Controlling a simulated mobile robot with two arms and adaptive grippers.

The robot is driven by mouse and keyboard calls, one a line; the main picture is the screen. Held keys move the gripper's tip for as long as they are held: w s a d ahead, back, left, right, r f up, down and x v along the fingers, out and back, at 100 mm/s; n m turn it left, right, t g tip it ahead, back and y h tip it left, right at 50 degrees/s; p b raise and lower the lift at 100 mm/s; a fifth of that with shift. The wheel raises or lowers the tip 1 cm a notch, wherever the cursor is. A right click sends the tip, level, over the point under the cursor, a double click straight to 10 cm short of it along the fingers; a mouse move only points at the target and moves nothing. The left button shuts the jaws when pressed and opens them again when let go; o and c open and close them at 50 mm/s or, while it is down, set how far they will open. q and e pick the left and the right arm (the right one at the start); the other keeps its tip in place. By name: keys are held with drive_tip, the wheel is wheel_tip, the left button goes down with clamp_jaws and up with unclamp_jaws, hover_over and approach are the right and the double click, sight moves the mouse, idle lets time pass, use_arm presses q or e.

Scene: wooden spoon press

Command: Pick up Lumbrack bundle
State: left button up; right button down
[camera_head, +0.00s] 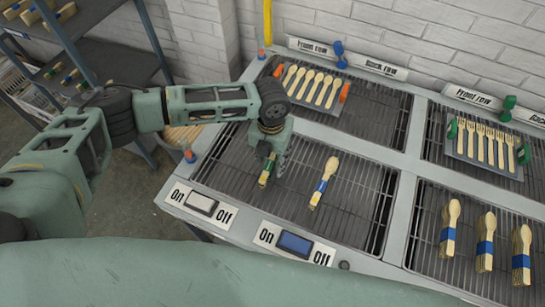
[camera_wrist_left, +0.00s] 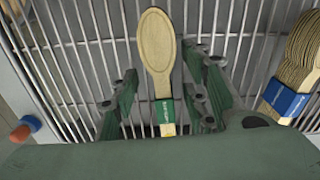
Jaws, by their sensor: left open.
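A wooden spoon bundle with a green band (camera_head: 267,170) lies on the near left grill rack (camera_head: 240,180). In the left wrist view this bundle (camera_wrist_left: 157,45) points away from me, its spoon bowl beyond the fingertips. My left gripper (camera_head: 273,163) is over it, pointing down. In the wrist view the open fingers of the left gripper (camera_wrist_left: 165,92) stand on either side of its banded handle, with gaps visible. The band's small print is unreadable, so I cannot confirm the name Lumbrack. My right gripper is not in view.
A blue-banded bundle (camera_head: 323,185) lies to the right on the same rack; it also shows in the wrist view (camera_wrist_left: 292,80). Several spoons sit in a holder (camera_head: 318,86) behind. Blue-banded bundles (camera_head: 486,245) lie on the right rack. On/Off switches (camera_head: 295,243) line the front edge.

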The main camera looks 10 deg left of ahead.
use_arm(q)
clamp_jaws()
idle(0.4)
drive_tip(key=shift+r, duration=0.1)
